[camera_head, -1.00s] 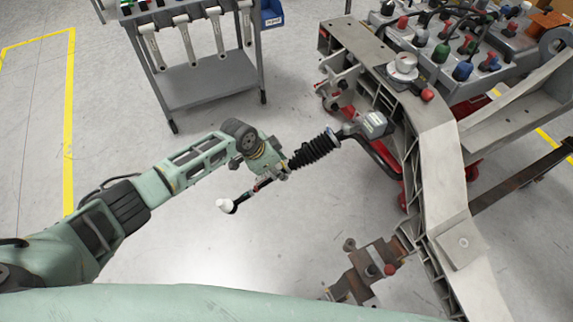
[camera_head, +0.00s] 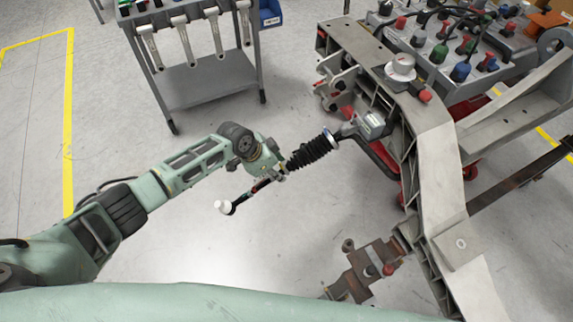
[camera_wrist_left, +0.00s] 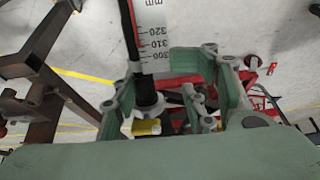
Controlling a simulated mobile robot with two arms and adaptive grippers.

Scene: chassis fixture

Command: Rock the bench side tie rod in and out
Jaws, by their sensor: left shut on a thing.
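The tie rod (camera_head: 249,192) is a dark rod with a white end piece (camera_head: 222,207) at its lower left. It runs out of a black ribbed bellows (camera_head: 313,153), whose far end meets a grey housing (camera_head: 372,125) on the chassis (camera_head: 440,160). My left gripper (camera_head: 272,172) is shut on the tie rod just outside the bellows. In the left wrist view the gripper's green fingers (camera_wrist_left: 180,95) stand around the dark rod, beside a ruler scale (camera_wrist_left: 155,40) marked in mm. My right gripper shows in no frame.
A grey cart (camera_head: 205,85) with hanging wrenches stands at the back left. A bench with several coloured knobs (camera_head: 462,72) is at the back right. A rusty bracket (camera_head: 365,270) sits at the chassis's near side. The floor left of the rod is clear.

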